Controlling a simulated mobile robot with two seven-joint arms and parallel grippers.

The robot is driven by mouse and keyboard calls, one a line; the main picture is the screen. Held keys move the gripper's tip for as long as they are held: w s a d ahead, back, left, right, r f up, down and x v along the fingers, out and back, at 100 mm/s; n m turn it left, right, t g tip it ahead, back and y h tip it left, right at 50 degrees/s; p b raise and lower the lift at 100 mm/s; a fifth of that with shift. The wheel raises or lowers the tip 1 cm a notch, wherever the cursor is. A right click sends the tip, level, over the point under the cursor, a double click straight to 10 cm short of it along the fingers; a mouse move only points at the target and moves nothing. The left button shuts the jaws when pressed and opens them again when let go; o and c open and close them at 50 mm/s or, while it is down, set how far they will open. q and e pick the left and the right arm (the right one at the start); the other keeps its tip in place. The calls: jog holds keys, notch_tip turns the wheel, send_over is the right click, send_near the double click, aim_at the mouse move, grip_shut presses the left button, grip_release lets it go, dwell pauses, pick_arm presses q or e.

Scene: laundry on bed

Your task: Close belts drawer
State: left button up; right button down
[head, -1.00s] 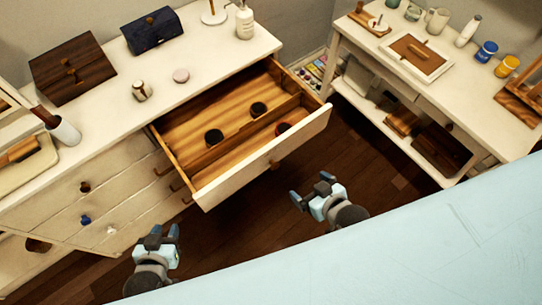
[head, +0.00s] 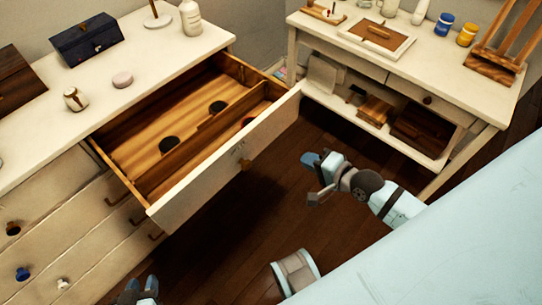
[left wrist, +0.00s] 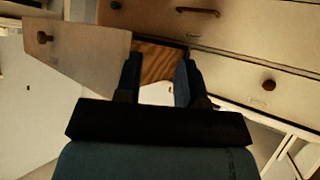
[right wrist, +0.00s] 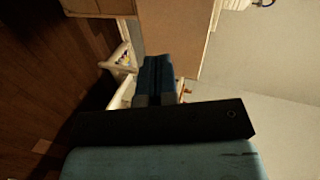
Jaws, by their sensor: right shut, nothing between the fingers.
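The open drawer (head: 225,167) sticks out of the white dresser's top row, with a pale front, a round knob and a wooden inside split by a divider. Dark rolled items (head: 170,145) lie in it. My right gripper (head: 312,160) is shut and empty, out to the right of the drawer front and apart from it. Its fingers (right wrist: 156,75) are together in the right wrist view. My left gripper (head: 141,286) is at the bottom edge of the head view, partly cut off. In the left wrist view its fingers (left wrist: 159,75) are apart with nothing gripped; an open drawer (left wrist: 90,50) shows beyond.
The dresser (head: 35,112) has other drawers below with coloured knobs. A blue box (head: 87,40), a jar (head: 75,99) and a bottle (head: 190,18) stand on top. A white side table (head: 480,75) stands at right. Dark floor (head: 225,235) lies open before the drawer. A pale blue surface (head: 430,260) fills the lower right.

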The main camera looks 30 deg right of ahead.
jog(key=m, duration=0.1)
jog(key=b, duration=0.2)
send_near(265, 136)
jog(key=x, duration=0.6)
jog(key=shift+w+a+f, duration=0.15)
jog(key=shift+w+f, duration=0.1)
jog(key=shift+w, duration=0.05)
pick_arm(q)
jog(key=shift+w+f, duration=0.1)
jog(key=shift+f, duration=0.5)
pick_arm(e)
jog(key=shift+w+a, duration=0.1)
jog(key=shift+w, duration=0.1)
jog(key=shift+w, duration=0.1)
